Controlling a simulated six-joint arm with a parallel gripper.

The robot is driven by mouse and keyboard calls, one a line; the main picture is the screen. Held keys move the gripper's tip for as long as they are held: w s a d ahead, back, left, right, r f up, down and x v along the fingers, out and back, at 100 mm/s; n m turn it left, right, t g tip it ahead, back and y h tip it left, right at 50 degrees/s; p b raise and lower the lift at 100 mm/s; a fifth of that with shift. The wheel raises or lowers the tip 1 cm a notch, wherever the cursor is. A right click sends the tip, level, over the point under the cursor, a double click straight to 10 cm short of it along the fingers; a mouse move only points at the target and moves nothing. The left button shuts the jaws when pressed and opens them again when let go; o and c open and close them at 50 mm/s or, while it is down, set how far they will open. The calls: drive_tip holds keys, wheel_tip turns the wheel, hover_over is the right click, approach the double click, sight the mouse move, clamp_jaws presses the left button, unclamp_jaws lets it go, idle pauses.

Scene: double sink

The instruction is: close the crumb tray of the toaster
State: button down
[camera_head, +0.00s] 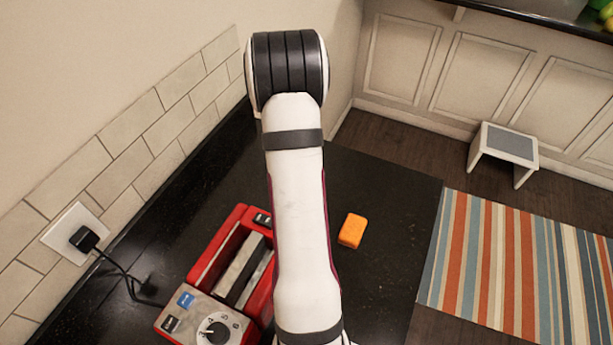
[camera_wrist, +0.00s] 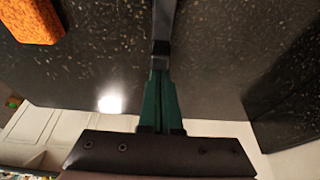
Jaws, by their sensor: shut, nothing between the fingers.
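The red and silver toaster (camera_head: 205,290) stands on the black counter at the lower left of the head view. Its front panel has a dial, a blue button and a black button. My arm covers its right side. I cannot make out the crumb tray in either view. In the wrist view my gripper (camera_wrist: 162,42) is shut and empty, its fingers together over the dark speckled counter. The toaster does not show in that view. In the head view the gripper is hidden by my arm.
An orange sponge (camera_head: 352,231) lies on the counter right of my arm; it also shows in the wrist view (camera_wrist: 30,20). A black cord (camera_head: 128,274) runs from a wall socket (camera_head: 70,232) beside the toaster. The counter (camera_head: 385,200) around the sponge is clear.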

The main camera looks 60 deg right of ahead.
drive_tip(key=shift+d, duration=0.1)
drive_tip(key=d, duration=0.4)
drive_tip(key=v, duration=1)
drive_tip(key=d+y, duration=0.7)
drive_tip(key=x, duration=1)
drive_tip(key=shift+s+d+f, duration=0.15)
drive_tip(key=shift+s+d, duration=0.1)
drive_tip(key=shift+s, duration=0.15)
drive_tip(key=a, duration=0.2)
drive_tip(key=shift+a, duration=1)
